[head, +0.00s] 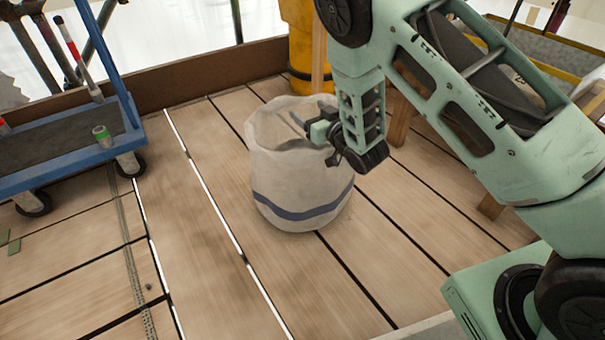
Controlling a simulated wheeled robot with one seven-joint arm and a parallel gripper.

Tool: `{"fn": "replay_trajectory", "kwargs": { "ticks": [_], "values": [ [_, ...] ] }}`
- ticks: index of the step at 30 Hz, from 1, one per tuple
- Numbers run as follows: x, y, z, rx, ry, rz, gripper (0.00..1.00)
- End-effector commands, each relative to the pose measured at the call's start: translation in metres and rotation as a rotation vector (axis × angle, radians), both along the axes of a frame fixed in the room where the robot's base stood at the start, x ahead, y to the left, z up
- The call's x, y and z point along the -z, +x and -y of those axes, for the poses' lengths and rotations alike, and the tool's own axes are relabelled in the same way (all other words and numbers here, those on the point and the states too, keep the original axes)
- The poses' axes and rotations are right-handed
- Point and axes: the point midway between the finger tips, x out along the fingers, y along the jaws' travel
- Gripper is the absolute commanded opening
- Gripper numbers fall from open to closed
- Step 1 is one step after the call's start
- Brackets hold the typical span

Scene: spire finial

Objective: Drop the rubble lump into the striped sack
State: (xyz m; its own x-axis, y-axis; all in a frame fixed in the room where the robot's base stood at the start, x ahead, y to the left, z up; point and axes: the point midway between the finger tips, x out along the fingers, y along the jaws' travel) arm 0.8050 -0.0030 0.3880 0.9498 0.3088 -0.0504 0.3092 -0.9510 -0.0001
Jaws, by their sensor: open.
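The striped sack (285,190), off-white with one dark blue band, stands upright and open-topped on the plank floor in the middle of the head view. My gripper (308,127) is over the sack's mouth, towards its right side, with its jaws open. I see nothing held between the jaws. I cannot make out the rubble lump. The gripper and the sack's near wall hide part of the inside.
A blue trolley (123,95) with dark wheels stands at the left, with a red-and-white stick and a green-topped can (102,135). A yellow cylinder (300,45) stands behind the sack. A low brown board (190,80) edges the back. Planks in front are mostly clear.

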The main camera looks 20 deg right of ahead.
Motion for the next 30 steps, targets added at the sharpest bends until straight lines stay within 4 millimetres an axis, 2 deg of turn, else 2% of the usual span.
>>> {"fn": "replay_trajectory", "kwargs": {
  "ticks": [12,19,21,30],
  "values": [
    [-0.008,-0.086,0.029,0.002,-0.001,-0.006,0.69],
    [-0.009,-0.128,0.043,0.003,-0.002,-0.005,0.69],
    [-0.003,-0.132,0.044,0.004,0.003,0.0,0.69],
    [-0.005,-0.149,0.05,0.004,0.001,0.001,0.69]
  ]
}}
